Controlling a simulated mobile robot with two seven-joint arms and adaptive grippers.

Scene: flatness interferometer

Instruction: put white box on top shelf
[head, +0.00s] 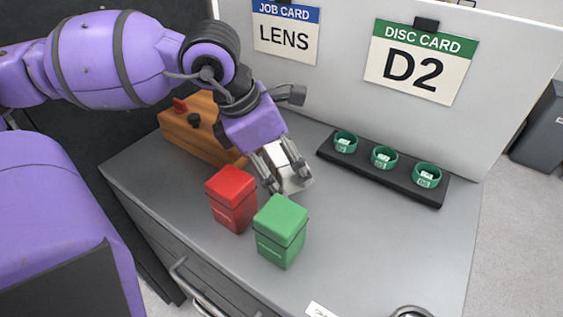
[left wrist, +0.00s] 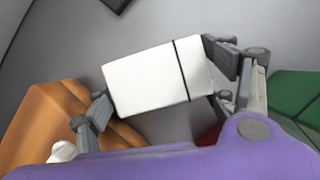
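The white box (left wrist: 150,80), with a dark seam near one end, lies between the fingers of my left gripper (head: 285,172) in the left wrist view. One finger meets each end of it, and no clear gap shows. In the head view the white box (head: 292,182) is partly hidden by the fingers, over the grey worktop behind the red and green boxes. I cannot tell whether it rests on the worktop or is just above it. My right gripper is not in view. No shelf can be made out.
A red box (head: 231,198) and a green box (head: 281,231) stand close in front of the gripper. An orange-brown case (head: 195,132) is behind left. A black rack (head: 405,180) with three green rings lies right, before the white panel (head: 480,100). The front-right worktop (head: 390,250) is mostly clear.

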